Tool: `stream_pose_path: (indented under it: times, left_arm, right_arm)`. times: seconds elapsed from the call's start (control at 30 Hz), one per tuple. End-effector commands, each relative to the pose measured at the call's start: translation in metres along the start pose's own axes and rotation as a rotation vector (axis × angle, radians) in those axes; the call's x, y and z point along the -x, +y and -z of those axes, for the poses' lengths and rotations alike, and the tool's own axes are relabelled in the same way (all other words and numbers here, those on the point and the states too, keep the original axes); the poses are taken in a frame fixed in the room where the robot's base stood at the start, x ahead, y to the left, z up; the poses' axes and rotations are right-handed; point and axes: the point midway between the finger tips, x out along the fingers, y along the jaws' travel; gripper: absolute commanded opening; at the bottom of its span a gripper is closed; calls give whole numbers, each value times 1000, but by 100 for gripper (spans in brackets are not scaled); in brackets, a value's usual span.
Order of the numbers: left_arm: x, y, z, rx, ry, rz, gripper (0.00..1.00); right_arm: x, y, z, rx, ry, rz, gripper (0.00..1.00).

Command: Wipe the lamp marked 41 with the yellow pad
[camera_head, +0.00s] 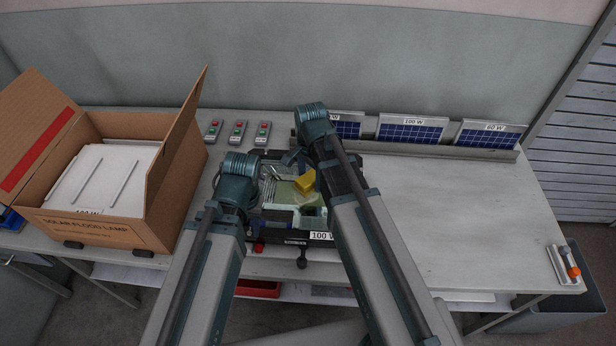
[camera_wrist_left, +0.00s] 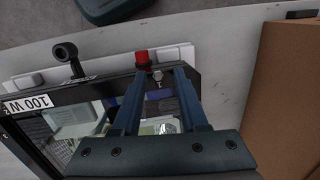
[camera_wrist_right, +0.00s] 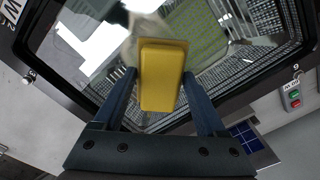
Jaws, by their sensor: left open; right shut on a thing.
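The yellow pad (camera_head: 305,181) is held by my right gripper (camera_wrist_right: 158,88) over the glass of a dark-framed floodlight. The pad (camera_wrist_right: 163,74) sits between the fingers in the right wrist view; I cannot tell whether it touches the glass. The floodlight (camera_head: 322,236) lies face up mid-bench under both arms, which hide part of it. Its front label reads 100 W; no 41 is legible. My left gripper (camera_wrist_left: 156,88) is open and empty above the floodlight's frame, by a red knob (camera_wrist_left: 142,57) at its corner.
An open cardboard box (camera_head: 105,232) marked solar flood lamp stands at left, with white housings inside. Several small solar panels (camera_head: 411,130) stand in a rack behind. Three button boxes (camera_head: 237,131) sit at the back. An orange-handled tool (camera_head: 570,264) lies far right.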

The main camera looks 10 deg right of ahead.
Motion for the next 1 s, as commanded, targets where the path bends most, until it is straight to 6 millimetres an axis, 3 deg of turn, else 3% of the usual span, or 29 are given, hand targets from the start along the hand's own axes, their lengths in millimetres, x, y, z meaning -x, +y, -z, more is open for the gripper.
stream_pose_path:
  times: [0.03, 0.43, 1.0]
  left_arm:
    - [-7, -2, 0, 3, 1, 6, 51]
    - [-5, -2, 0, 3, 1, 6, 51]
    - [-6, -1, 1, 3, 3, 6, 51]
  right_arm:
    - [-6, 4, 3, -3, 1, -1, 29]
    - [-5, 23, 22, -1, 0, -1, 29]
    - [-6, 39, 5, 0, 0, 0, 29]
